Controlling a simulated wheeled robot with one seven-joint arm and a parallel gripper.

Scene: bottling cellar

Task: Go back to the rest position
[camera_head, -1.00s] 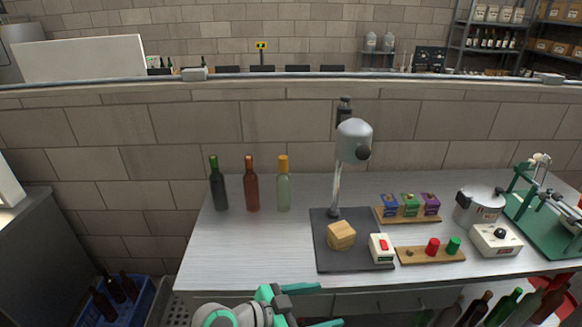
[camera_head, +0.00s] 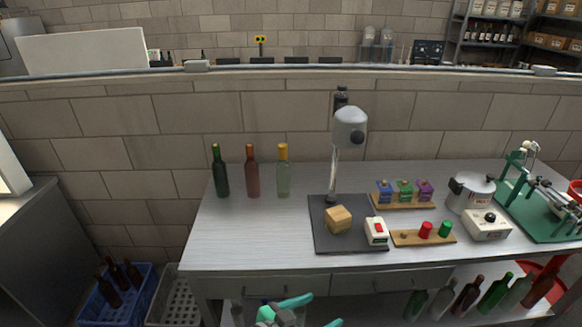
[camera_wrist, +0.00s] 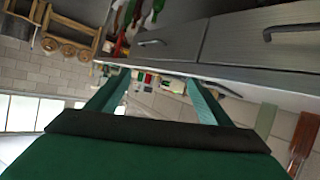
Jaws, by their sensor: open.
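My gripper (camera_head: 313,311) shows at the bottom edge of the head view, in front of the workbench and below its top. Its two green fingers are spread apart with nothing between them. In the wrist view my gripper (camera_wrist: 160,88) also shows open and empty, with a bench drawer front (camera_wrist: 225,40) close by. The steel workbench (camera_head: 245,235) stands in front of me. No object touches the fingers in either view.
Three bottles (camera_head: 252,172) stand at the bench's left. A lamp-like stand (camera_head: 350,125), wooden block (camera_head: 339,219), pot (camera_head: 471,193) and green machine (camera_head: 537,208) are farther right. A blue crate (camera_head: 95,310) sits on the floor at left; bottles (camera_head: 495,292) stand under the bench.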

